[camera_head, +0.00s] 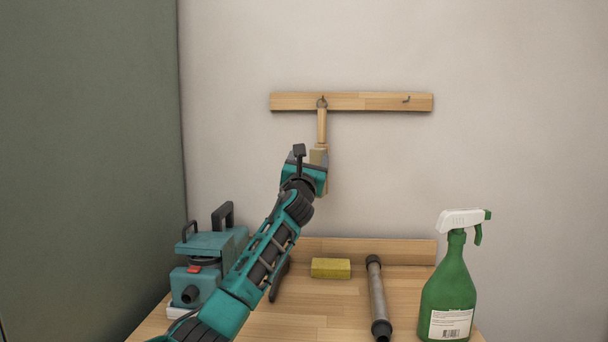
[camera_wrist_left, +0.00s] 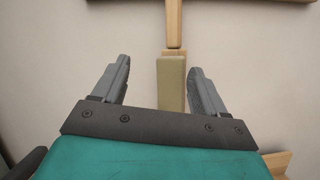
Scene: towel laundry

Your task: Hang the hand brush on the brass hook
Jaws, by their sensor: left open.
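The hand brush (camera_head: 322,126) hangs upright, its ring (camera_head: 322,102) over the left hook on the wooden rail (camera_head: 365,102). A second, bare hook (camera_head: 406,99) shows near the rail's right end; I cannot tell its metal. My left gripper (camera_head: 309,158) is at the brush's lower block, partly hiding it. In the left wrist view the gripper (camera_wrist_left: 159,78) is open, with the brush block (camera_wrist_left: 171,82) showing between the fingers, nearer the right one; no finger clearly touches it. My right gripper is not in view.
On the wooden table (camera_head: 320,306) below are a teal machine (camera_head: 210,262), a yellow sponge (camera_head: 331,268), a grey tube (camera_head: 376,295) and a green spray bottle (camera_head: 450,285). A green panel (camera_head: 90,150) stands at the left. The wall right of the brush is clear.

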